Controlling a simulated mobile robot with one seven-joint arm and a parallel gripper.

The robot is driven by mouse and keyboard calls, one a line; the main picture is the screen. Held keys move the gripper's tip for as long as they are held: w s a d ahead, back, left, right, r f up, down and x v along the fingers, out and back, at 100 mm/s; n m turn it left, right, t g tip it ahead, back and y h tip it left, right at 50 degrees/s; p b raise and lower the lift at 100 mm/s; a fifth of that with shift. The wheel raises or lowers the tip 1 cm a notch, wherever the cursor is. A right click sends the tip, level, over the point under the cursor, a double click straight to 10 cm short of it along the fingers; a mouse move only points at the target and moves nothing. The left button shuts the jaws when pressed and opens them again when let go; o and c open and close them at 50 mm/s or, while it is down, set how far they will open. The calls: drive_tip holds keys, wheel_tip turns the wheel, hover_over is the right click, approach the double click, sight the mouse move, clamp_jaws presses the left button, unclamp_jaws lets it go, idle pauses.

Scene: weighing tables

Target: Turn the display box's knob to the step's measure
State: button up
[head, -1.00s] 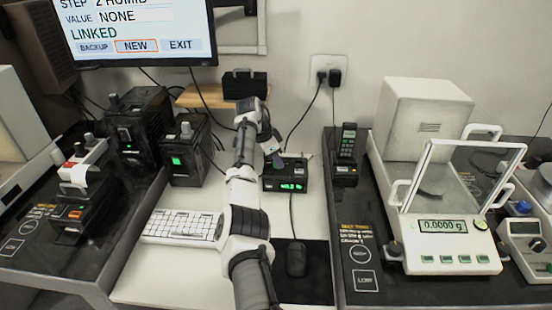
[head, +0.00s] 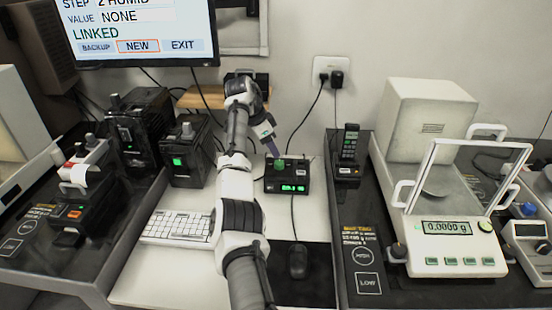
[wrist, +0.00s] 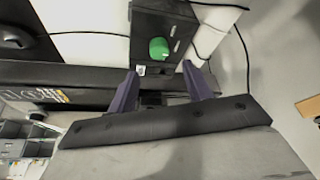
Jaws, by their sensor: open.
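The black display box (head: 288,186) stands on the white table between the keyboard and the handset. Its small screen glows green, but I cannot read the digits. Its green knob (head: 280,166) is on top; it also shows in the wrist view (wrist: 158,48). My gripper (head: 271,147) is just behind and above the knob, with one purple finger visible in the head view. In the wrist view my gripper (wrist: 161,82) is open, and the knob lies beyond the fingertips, roughly between their lines, untouched. The monitor (head: 140,30) reads step 2 HUMID, value NONE, LINKED.
A cordless handset (head: 348,150) stands close to the right of the box. A black device (head: 186,155) is to the left, a keyboard (head: 178,228) and mouse (head: 298,260) in front. A balance (head: 452,245) reads 0.0000 g at right. Cables run behind the box.

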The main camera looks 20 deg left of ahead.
drive_tip(key=v, duration=0.7)
drive_tip(key=shift+b, duration=0.35)
